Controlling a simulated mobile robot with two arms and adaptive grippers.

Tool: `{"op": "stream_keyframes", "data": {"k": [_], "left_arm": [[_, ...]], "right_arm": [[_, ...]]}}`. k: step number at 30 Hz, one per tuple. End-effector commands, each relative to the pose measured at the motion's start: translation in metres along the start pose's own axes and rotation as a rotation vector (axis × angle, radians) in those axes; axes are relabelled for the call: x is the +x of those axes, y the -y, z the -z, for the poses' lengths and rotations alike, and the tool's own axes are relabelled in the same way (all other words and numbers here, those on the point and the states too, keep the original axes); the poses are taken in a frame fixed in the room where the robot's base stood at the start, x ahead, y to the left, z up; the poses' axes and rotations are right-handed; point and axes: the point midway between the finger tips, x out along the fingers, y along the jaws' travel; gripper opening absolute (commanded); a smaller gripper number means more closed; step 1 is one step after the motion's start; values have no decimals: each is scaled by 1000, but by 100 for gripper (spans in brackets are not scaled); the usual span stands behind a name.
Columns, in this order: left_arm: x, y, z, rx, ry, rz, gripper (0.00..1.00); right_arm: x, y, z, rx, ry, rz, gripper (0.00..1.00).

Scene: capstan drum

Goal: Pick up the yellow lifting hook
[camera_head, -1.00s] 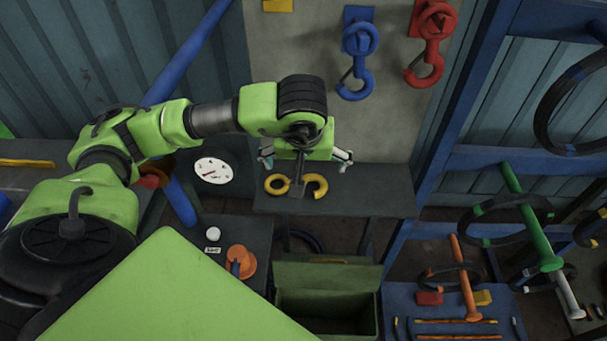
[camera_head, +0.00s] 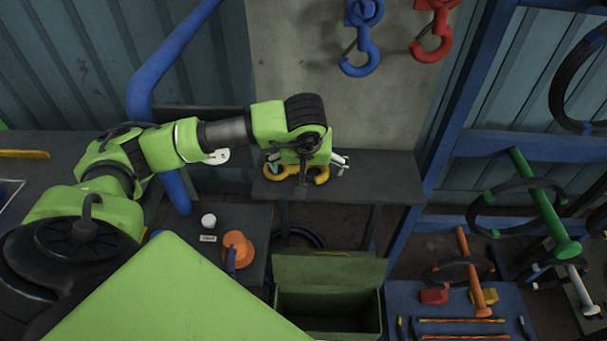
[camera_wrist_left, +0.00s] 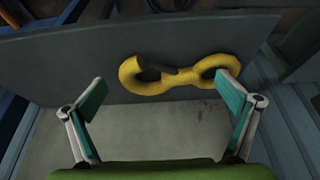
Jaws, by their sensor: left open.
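The yellow lifting hook (camera_wrist_left: 150,84) lies flat on a dark shelf (camera_wrist_left: 60,65) in the left wrist view. Its hook end is at the left and its round eye at the right. In the head view the hook (camera_head: 319,180) shows partly, with its middle hidden behind my left gripper (camera_head: 305,172). My left gripper also shows in the left wrist view (camera_wrist_left: 163,97). It is open and empty, with its fingers spread on either side of the hook. The right fingertip overlaps the eye in that view; I cannot tell if they touch. My right gripper is not in view.
A blue hook (camera_head: 360,45) and a red hook (camera_head: 433,35) hang on the panel behind the shelf. A green open bin (camera_head: 328,307) stands below. An orange object (camera_head: 238,250) sits on a lower table. A blue frame post (camera_head: 465,95) stands right of the shelf.

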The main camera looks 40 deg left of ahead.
Motion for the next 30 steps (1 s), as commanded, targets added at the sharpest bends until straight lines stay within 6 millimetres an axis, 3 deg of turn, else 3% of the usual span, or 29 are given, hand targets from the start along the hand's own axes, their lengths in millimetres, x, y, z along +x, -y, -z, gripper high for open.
{"op": "stream_keyframes", "data": {"k": [6,13,23,30], "left_arm": [[0,0,1,0,-1,-1,97],[0,0,1,0,-1,-1,38],[-5,-1,5,-2,-7,-4,38],[-40,-1,22,-3,-12,-7,38]], "right_arm": [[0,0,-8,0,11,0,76],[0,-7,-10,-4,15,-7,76],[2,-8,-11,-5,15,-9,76],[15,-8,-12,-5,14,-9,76]]}}
